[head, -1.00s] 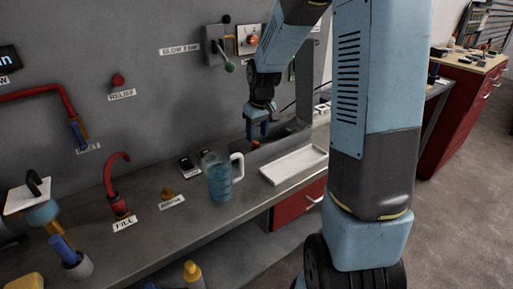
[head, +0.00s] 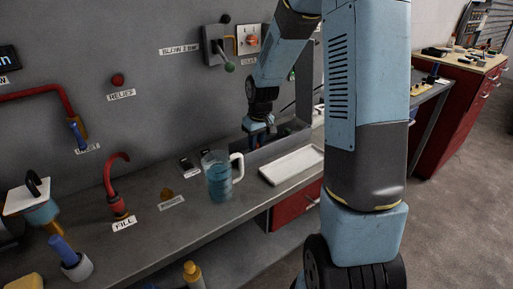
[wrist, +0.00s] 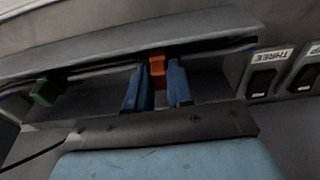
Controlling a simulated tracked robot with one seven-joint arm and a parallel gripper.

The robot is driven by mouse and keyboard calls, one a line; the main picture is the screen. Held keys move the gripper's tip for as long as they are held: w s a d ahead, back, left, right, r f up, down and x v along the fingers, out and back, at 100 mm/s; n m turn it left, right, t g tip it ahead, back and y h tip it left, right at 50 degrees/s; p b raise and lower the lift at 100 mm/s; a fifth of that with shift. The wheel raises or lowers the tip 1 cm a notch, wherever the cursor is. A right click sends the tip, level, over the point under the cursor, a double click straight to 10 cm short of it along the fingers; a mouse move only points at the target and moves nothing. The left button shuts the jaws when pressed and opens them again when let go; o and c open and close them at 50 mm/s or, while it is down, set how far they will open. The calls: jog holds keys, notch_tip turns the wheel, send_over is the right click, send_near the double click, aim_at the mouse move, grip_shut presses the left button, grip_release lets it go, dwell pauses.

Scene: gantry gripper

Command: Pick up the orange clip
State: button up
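The orange clip (wrist: 157,66) sits in a grey trough, on dark cables or rails along it, in the wrist view. My gripper (wrist: 159,72) has its two blue fingers on either side of the clip. The fingers stand apart, with the clip's orange body showing between them; whether either finger touches it is hard to tell. In the head view my gripper (head: 262,130) is down at the trough behind the mug, and the clip is hidden there.
A green clip (wrist: 45,91) sits farther left in the trough. Black switches (wrist: 262,80) lie to the right. In the head view a clear mug of blue liquid (head: 217,180) and a white tray (head: 292,165) stand close by on the grey bench (head: 190,215).

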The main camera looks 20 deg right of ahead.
grip_shut()
